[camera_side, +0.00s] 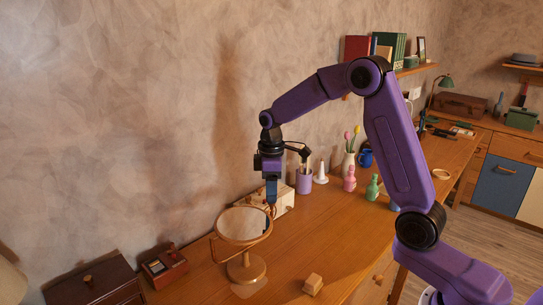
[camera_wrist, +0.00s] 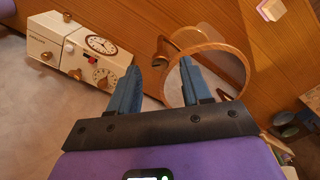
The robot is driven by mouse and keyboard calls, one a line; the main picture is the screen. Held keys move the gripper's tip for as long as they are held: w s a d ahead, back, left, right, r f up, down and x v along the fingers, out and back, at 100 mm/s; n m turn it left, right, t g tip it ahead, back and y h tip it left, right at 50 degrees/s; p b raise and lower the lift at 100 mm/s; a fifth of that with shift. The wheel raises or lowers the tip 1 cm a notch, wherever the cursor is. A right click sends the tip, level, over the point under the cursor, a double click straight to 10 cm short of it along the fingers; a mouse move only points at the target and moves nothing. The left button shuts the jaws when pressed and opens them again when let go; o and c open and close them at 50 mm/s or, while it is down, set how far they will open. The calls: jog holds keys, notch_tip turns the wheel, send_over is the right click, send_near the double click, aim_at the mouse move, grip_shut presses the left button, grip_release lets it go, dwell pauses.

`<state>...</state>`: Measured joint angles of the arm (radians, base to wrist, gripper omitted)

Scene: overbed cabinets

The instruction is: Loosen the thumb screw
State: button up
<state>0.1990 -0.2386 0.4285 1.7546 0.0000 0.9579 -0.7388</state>
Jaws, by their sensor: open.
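A round tabletop mirror (camera_side: 243,224) in a wooden frame stands upright on a round wooden base (camera_side: 246,268), held by a thin curved yoke. In the wrist view the mirror (camera_wrist: 228,66) is partly hidden behind my right finger. A small brown-bronze knob, apparently the thumb screw (camera_wrist: 162,62), sits at the side of the mirror where the yoke meets the frame. My gripper (camera_side: 271,196) points down above the mirror's right edge. In the wrist view my gripper (camera_wrist: 159,70) is open, its blue fingers on either side of the knob, with no clear contact. The side view largely hides the knob.
A white box with dials (camera_wrist: 85,48) stands close beside my left finger, against the wall. A wooden block (camera_side: 313,284) lies near the table's front. A reddish box (camera_side: 164,266) stands left of the mirror. A purple pen cup (camera_side: 304,181) and bottles stand behind, to the right.

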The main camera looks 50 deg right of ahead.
notch_tip(320, 180, up, 16)
jog(key=shift+f, duration=0.2)
dwell(0.5)
jog(key=s+a+f+n, duration=0.1)
jog(key=s+a+f, duration=0.2)
jog(key=s+a, duration=0.35)
jog(key=s+a+f+n, duration=0.1)
jog(key=s+a+f, duration=0.15)
jog(key=s, duration=0.65)
jog(key=s+d+f, duration=0.1)
jog(key=s+f, duration=0.2)
jog(key=s, duration=0.6)
jog(key=s+d+f+n, duration=0.1)
jog(key=s+f, duration=0.3)
jog(key=s, duration=0.6)
jog(key=shift+s+d+f+n, duration=0.15)
jog(key=shift+s+d+n, duration=0.05)
jog(key=shift+d+n, duration=0.1)
